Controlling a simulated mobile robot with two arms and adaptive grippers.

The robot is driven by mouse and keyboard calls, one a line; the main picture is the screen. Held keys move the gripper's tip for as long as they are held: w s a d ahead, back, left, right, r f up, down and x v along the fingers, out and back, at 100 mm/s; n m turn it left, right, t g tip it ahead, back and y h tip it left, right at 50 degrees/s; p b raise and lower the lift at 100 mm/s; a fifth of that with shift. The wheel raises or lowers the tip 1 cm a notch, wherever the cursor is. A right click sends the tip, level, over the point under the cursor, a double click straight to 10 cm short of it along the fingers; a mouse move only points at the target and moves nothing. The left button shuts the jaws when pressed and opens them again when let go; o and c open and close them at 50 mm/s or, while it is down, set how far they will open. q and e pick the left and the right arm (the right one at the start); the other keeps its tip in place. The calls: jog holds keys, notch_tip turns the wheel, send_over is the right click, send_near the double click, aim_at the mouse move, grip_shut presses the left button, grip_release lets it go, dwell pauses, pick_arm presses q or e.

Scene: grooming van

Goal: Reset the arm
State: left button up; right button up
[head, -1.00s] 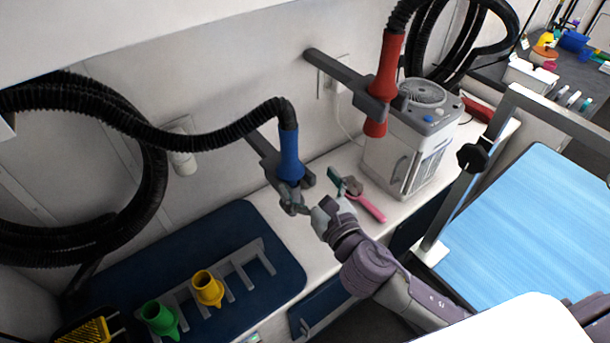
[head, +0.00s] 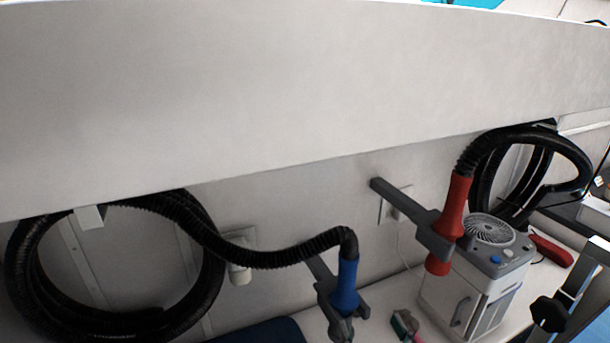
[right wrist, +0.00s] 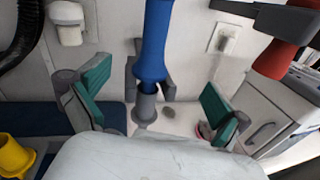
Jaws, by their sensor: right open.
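My right gripper (head: 372,328) shows only in part at the bottom edge of the head view. Its green-padded fingers are wide apart in the right wrist view (right wrist: 157,88), with nothing gripped. A blue dryer nozzle (head: 346,283) on a black hose hangs in a grey wall holder. In the right wrist view the blue nozzle (right wrist: 154,40) and its grey tip appear between the two fingers, touching neither pad. How deep it sits between them is hard to tell. My left gripper is out of view.
A red nozzle (head: 453,208) hangs in another wall holder beside a white machine (head: 470,290). Coiled black hoses (head: 20,265) hang on the wall. A yellow cone (right wrist: 14,157) stands at lower left in the wrist view. A plain pale panel (head: 270,90) fills the upper head view.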

jog(key=s+d+f+m+g+h, duration=0.2)
jog(key=s+d+f+m+g, duration=0.15)
jog(key=m, duration=0.55)
jog(key=s+d+f+m+g+h, duration=0.25)
jog(key=f+m, duration=0.25)
jog(key=m, duration=0.4)
jog(key=s+f+m+g+y, duration=0.1)
jog(key=s+f+m+g, duration=0.3)
jog(key=s+m, duration=0.4)
jog(key=s+f+m+g+y, duration=0.1)
jog(key=s+f+m+g, duration=0.25)
jog(key=s+m, duration=0.45)
notch_tip(320, 180, down, 28)
jog(key=g+b, duration=0.2)
jog(key=b, duration=0.1)
jog(key=s+d+f+b, duration=0.2)
jog(key=s+f, duration=1.5)
jog(key=f, duration=0.2)
jog(key=shift+s+d+g, duration=0.15)
jog(key=shift+s+g, duration=0.1)
jog(key=shift+g, duration=0.2)
